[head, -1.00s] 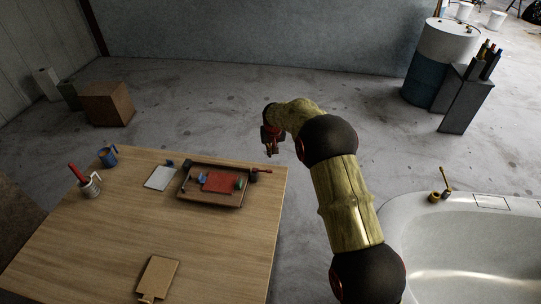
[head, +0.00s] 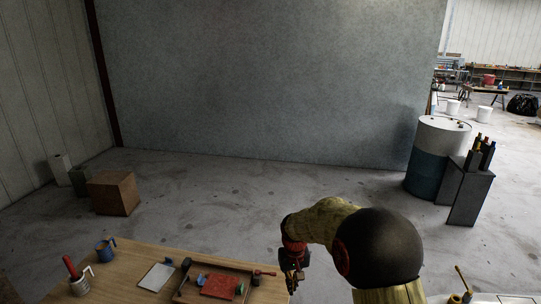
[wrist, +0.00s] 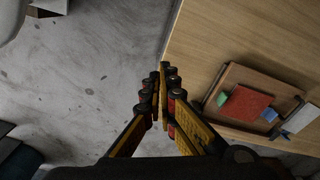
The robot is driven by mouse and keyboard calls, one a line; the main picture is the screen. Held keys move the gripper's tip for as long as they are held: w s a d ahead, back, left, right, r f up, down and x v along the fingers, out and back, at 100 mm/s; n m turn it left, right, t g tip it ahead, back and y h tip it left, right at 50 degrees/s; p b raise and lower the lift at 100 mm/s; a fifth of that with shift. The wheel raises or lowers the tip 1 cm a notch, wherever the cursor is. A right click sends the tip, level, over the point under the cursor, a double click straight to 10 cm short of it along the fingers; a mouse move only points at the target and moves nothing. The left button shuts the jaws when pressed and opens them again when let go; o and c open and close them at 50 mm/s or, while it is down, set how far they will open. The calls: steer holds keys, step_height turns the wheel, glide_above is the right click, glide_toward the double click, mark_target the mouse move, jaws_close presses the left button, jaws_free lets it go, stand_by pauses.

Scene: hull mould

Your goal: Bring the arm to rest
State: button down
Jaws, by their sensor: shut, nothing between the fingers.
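My gripper (head: 291,280) hangs pointing down at the right end of the wooden table (head: 135,257) in the head view. In the wrist view my gripper (wrist: 160,92) has its fingers together with nothing between them, over the table's edge and the grey floor. My arm bends over from the lower right of the head view, with a black rounded joint.
A wooden tray (head: 187,297) on the table holds a red block (head: 219,286) and small coloured pieces. A white mug (head: 80,286), a blue mug (head: 104,250) and a white pad (head: 157,277) stand left of it. A drum (head: 437,158) stands at the back right.

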steer(key=s+d+r+t, duration=0.1)
steer(key=s+d+r, duration=0.3)
steer(key=s+r, duration=0.4)
steer(key=s+d+r+m+t, duration=0.1)
steer(key=s+d+r+t, duration=0.1)
steer(key=s+r, duration=0.6)
steer(key=s+d+r+m+t, duration=0.1)
steer(key=s+d+r, duration=0.4)
steer(key=s, duration=1.4)
steer(key=shift+d+r+t+b, duration=0.35)
steer(key=shift+r+t, duration=0.15)
steer(key=shift+r, duration=1.15)
